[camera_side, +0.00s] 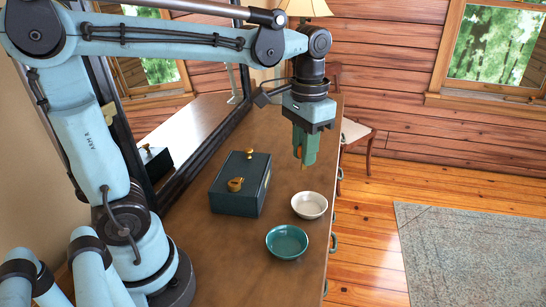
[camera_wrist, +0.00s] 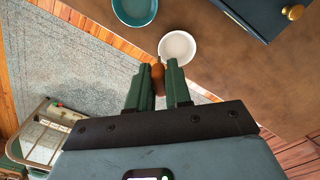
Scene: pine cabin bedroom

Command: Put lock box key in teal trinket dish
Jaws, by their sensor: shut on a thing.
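My gripper (camera_side: 304,160) is shut on a small brown-orange piece, taken as the lock box key (camera_wrist: 158,78). My gripper points down and is held above the dresser top, beyond the white dish in the side view. The teal trinket dish (camera_side: 287,242) sits near the dresser's front edge, apart from my gripper, and looks empty. It also shows at the top of the wrist view (camera_wrist: 134,8).
A white dish (camera_side: 309,205) stands between my gripper and the teal dish in the side view. A dark lock box (camera_side: 240,186) with brass fittings stands to its left. The wooden dresser (camera_side: 235,240) ends just right of the dishes. A mirror stands along its back.

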